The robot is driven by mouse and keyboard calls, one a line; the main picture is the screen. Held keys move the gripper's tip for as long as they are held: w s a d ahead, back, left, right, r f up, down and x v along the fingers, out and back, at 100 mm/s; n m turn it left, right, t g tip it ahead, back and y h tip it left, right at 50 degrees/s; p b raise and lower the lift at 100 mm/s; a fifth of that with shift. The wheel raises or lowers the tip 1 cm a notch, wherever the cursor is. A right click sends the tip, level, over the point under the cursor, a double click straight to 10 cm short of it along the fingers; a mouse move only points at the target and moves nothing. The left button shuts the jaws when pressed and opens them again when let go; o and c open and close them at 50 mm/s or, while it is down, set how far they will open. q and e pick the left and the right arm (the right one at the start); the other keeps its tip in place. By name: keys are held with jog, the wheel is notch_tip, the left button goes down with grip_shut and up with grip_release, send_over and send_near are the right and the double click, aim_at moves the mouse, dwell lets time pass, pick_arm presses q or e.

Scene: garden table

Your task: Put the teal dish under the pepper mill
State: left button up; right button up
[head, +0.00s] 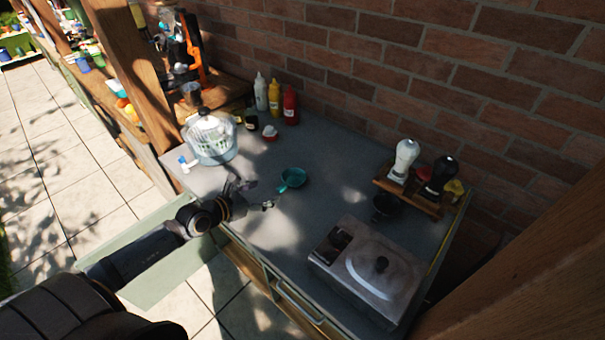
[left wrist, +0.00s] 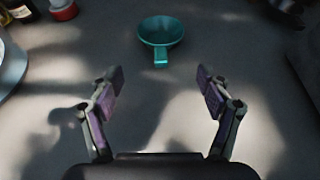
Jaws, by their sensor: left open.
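The teal dish (head: 293,178), a small round dish with a short handle, sits on the grey tabletop. In the left wrist view the dish (left wrist: 161,30) is ahead of the fingers, its handle towards me. Two mill-shaped things stand on a wooden rack at the right: a black one (head: 441,174), which looks like the pepper mill, and a white one (head: 405,158). My left gripper (head: 262,196) is open and empty, low over the table just left of the dish, apart from it. In the left wrist view its fingers (left wrist: 160,76) are spread wide. My right gripper is not in view.
A glass dome (head: 210,138) stands at the back left, near white, yellow and red bottles (head: 290,104). A black bowl-like thing (head: 384,206) lies before the wooden rack (head: 424,205). A metal box (head: 365,272) fills the front right. The tabletop between dish and rack is clear.

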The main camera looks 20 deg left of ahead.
aim_at(283, 185)
pick_arm(q)
jog(key=b+x, duration=0.2)
jog(key=shift+w+d+f, duration=0.1)
jog(key=shift+w+f, duration=0.1)
jog(key=shift+w, duration=0.1)
jog(key=shift+x, duration=0.95)
jog(key=shift+w+d+f, duration=0.1)
jog(key=shift+w, duration=0.05)
jog(key=x, duration=0.4)
jog(key=shift+w+d+f, duration=0.15)
jog(key=shift+w+f, duration=0.05)
jog(key=shift+w, duration=0.05)
jog(key=shift+s+r, duration=0.1)
jog(key=shift+s, duration=0.05)
jog(key=shift+c, duration=0.8)
jog(key=c, duration=1.2)
jog(key=shift+c, duration=1.2)
grip_shut()
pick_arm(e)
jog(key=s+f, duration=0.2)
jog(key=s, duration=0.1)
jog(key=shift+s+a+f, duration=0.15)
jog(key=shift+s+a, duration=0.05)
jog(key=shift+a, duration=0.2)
